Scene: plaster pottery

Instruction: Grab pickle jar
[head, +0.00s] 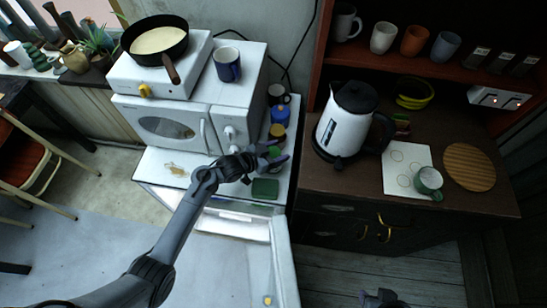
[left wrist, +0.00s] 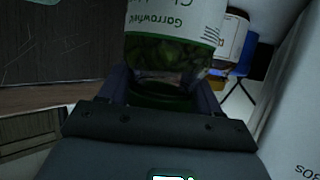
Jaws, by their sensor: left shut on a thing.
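The pickle jar (left wrist: 172,45) is clear glass with a white label and green contents. It fills the top middle of the left wrist view, between the two fingers of my left gripper (left wrist: 165,95). In the head view, my left gripper (head: 272,158) is shut on the jar beside the microwave, and the fingers hide most of the jar. I cannot tell whether the jar touches the surface under it. My right gripper (head: 382,298) shows only in part at the bottom edge of the head view, and its jaws are unclear.
A white microwave (head: 172,128) stands left of the gripper. A blue jar (head: 281,114) and a dark mug (head: 278,94) stand behind it. A green box (head: 265,189) lies in front. A white kettle (head: 343,127) stands to the right on the dark cabinet. The fridge door (head: 284,262) hangs open below.

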